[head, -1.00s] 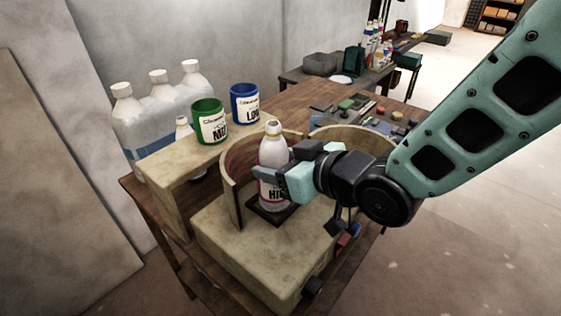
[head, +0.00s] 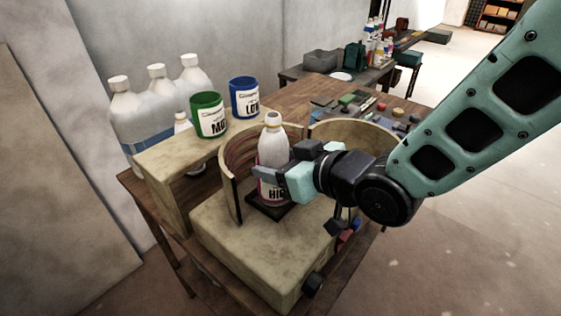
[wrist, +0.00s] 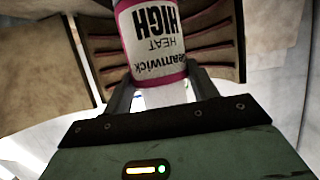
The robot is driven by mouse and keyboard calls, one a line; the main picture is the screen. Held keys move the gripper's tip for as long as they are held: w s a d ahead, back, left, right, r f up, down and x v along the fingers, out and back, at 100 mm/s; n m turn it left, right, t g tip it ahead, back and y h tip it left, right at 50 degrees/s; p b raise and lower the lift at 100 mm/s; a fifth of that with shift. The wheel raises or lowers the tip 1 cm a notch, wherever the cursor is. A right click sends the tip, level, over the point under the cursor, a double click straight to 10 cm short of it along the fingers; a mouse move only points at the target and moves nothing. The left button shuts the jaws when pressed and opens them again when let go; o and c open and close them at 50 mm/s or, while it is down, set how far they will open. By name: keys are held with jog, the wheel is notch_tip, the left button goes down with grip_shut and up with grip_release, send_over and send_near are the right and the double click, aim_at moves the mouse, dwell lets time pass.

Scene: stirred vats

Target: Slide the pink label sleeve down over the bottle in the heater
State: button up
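The white bottle (head: 272,146) stands upright on a dark square pad in the heater (head: 230,245), between its curved walls. The pink label sleeve (head: 273,194), marked HIGH HEAT, is around the lower part of the bottle. It shows upside down at the top of the wrist view (wrist: 155,45). My gripper (head: 274,174) comes from the right with a finger across the front of the bottle. In the wrist view its fingers (wrist: 161,82) hug both sides of the sleeve, with no clear gap. The far finger is hidden in the head view.
A green MID cup (head: 209,117) and a blue LOW cup (head: 244,98) stand on a raised shelf at left. Large white jugs (head: 157,110) stand behind them. Curved heater walls (head: 228,190) rise on both sides of the bottle. Small parts lie on the table behind.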

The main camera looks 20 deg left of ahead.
jog(key=o, duration=0.4)
jog(key=shift+o, duration=0.2)
jog(key=b+v, duration=0.9)
jog(key=v, duration=0.8)
jog(key=shift+d, duration=0.25)
jog(key=shift+s, duration=0.1)
